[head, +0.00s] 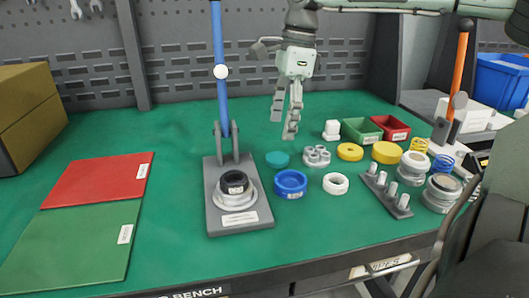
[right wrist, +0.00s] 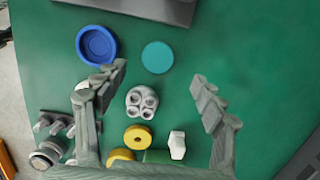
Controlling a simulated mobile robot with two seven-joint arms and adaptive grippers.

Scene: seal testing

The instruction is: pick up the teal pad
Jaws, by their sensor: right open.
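The teal pad (head: 277,159) is a small flat disc on the green bench top. It lies just above the blue round cup (head: 290,184) and to the right of the grey press stand. It also shows in the right wrist view (right wrist: 157,57), ahead of the fingertips and roughly between their lines. My right gripper (head: 284,127) hangs above the bench, fingers down, apart from the pad and empty. In the right wrist view its fingers (right wrist: 160,82) are spread wide. My left gripper is not in view.
A press stand (head: 215,210) with a blue lever is left of the pad. A grey four-hole part (head: 316,156), a white ring (head: 336,184) and yellow discs (head: 350,152) lie to the right. Red (head: 100,181) and green (head: 70,250) mats lie at left. Bench behind the stand is clear.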

